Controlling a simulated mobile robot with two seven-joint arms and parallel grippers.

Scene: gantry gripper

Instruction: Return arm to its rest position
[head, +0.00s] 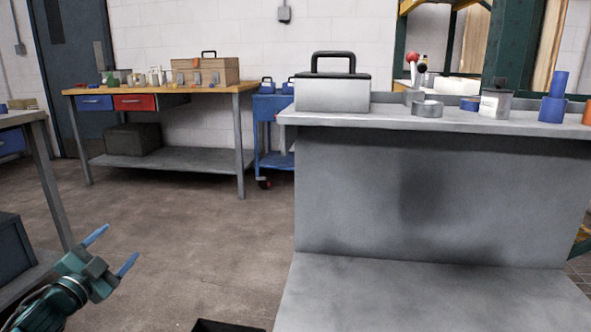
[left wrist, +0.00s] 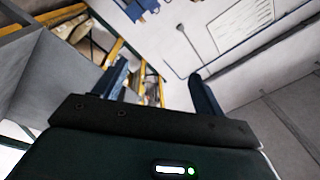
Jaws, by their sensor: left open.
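My left gripper (head: 110,250) is at the lower left of the head view, with its two blue fingers spread apart and nothing between them. It is above the open floor, left of the grey workbench and apart from it. In the left wrist view the fingers (left wrist: 160,88) are also apart and empty, with a wall and yellow framing behind them. My right gripper is not in view.
A grey workbench (head: 440,200) stands at the right, with a toolbox (head: 333,92) and several small items on top. A wooden-topped bench (head: 165,88) and a blue cart (head: 264,140) stand behind. A table edge (head: 20,117) is at the left. Floor (head: 190,230) between is clear.

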